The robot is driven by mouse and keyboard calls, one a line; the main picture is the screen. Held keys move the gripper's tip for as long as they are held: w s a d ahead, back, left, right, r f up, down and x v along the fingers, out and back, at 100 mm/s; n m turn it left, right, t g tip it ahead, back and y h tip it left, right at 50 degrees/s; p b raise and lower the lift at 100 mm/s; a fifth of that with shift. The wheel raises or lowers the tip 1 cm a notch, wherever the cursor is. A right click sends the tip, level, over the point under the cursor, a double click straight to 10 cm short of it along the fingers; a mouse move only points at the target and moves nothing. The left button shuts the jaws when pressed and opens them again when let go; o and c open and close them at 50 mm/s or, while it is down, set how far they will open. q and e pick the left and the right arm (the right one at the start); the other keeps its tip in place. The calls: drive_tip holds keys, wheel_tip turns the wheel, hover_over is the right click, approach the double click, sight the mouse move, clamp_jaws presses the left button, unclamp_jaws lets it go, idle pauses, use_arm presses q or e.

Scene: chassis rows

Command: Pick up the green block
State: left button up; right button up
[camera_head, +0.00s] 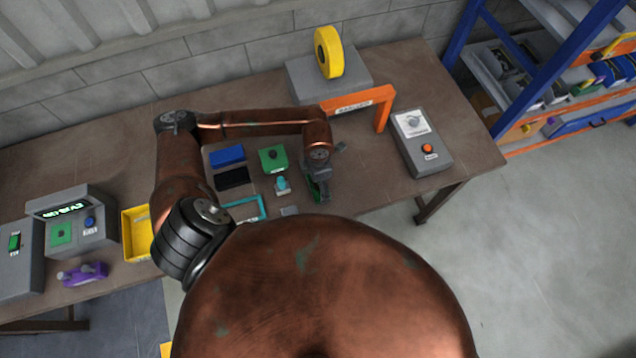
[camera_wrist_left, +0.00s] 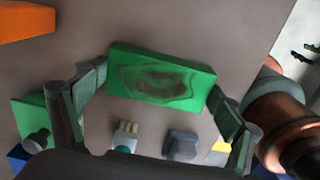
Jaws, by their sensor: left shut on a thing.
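The green block (camera_wrist_left: 125,63) is a flat green bar with a dark worn patch, lying between the fingers of my left gripper in the left wrist view. In the head view, my left gripper (camera_head: 318,190) is over the table, to the right of a green box with a dark knob (camera_head: 272,158). The left gripper (camera_wrist_left: 155,98) is shut on the block at its two ends. In the head view, the block is mostly hidden by the gripper; a little green shows. I cannot tell whether it touches the table. My right gripper is not in view.
A blue block (camera_head: 227,156), a black block (camera_head: 232,178) and a teal-topped part (camera_head: 282,186) are left of the gripper. An orange arch (camera_head: 358,102) stands behind, and a grey control box (camera_head: 421,142) stands right. Bare table lies between.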

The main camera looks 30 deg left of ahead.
use_arm(q)
drive_tip(key=shift+r, duration=0.5)
wheel_tip(320, 180, up, 2)
drive_tip(key=shift+r+b, duration=0.1)
drive_tip(key=shift+b, duration=0.3)
drive_tip(key=s+a+r+b, duration=0.1)
drive_tip(key=s+a+r, duration=0.3)
drive_tip(key=s+r, duration=0.6)
drive_tip(key=shift+s, duration=1.7)
drive_tip(key=shift+a+f+b, duration=0.1)
drive_tip(key=shift+b, duration=0.2)
drive_tip(key=shift+b, duration=0.35)
